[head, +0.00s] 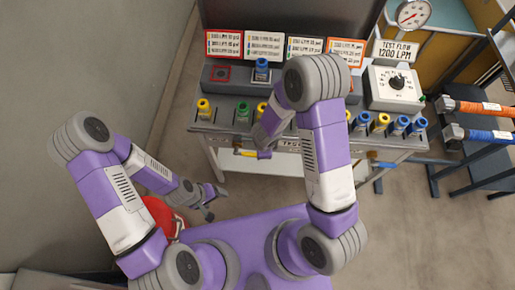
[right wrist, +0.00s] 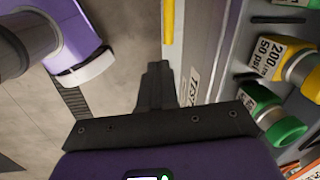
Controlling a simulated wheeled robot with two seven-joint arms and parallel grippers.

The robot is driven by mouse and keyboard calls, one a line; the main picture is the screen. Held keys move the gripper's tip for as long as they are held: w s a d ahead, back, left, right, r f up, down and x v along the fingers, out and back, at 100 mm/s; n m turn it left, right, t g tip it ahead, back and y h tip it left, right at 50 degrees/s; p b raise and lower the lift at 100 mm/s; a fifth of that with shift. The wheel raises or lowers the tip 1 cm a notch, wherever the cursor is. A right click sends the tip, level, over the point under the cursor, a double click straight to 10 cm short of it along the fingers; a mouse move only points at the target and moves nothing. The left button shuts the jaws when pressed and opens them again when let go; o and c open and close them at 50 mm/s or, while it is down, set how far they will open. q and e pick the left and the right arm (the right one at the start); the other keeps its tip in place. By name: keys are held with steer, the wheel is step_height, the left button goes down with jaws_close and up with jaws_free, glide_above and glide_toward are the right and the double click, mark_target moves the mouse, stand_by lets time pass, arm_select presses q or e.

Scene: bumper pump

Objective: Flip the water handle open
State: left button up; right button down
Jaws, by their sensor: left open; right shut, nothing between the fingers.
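A yellow bar-shaped handle (head: 247,153) sits at the front edge of the grey test console, left of centre; I take it for the water handle, though its label is not readable. A yellow bar (right wrist: 168,20) also shows in the right wrist view, beyond my right gripper's fingertips and apart from them. My right gripper (right wrist: 157,68) is shut and empty, beside the console's front face. In the head view my right arm covers the middle of the console and mostly hides that gripper. My left gripper (head: 211,203) is open and empty, low and left of the console.
The console (head: 225,128) carries several coloured valves and couplings, with a row of label cards behind. A dial box (head: 395,88) and a gauge (head: 413,14) stand at right. A red round object (head: 163,215) lies near my left arm.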

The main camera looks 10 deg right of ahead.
steer(key=shift+w+a+r+m+p, duration=0.2)
steer(key=shift+w+r+m, duration=0.15)
steer(key=shift+r+m, duration=0.2)
steer(key=shift+w+a+r+m+p, duration=0.1)
steer(key=shift+w+a+r+m, duration=0.15)
steer(key=shift+r+m, duration=0.3)
steer(key=b, duration=0.7)
glide_toward(253, 155)
steer(key=f, duration=0.2)
steer(key=d+f, duration=0.1)
steer(key=w+f, duration=0.1)
steer(key=f, duration=0.1)
steer(key=shift+d+f, duration=0.3)
steer(key=shift+d, duration=0.1)
steer(key=shift+w+f, duration=0.1)
steer(key=shift+f, duration=0.4)
steer(key=shift+b, duration=0.3)
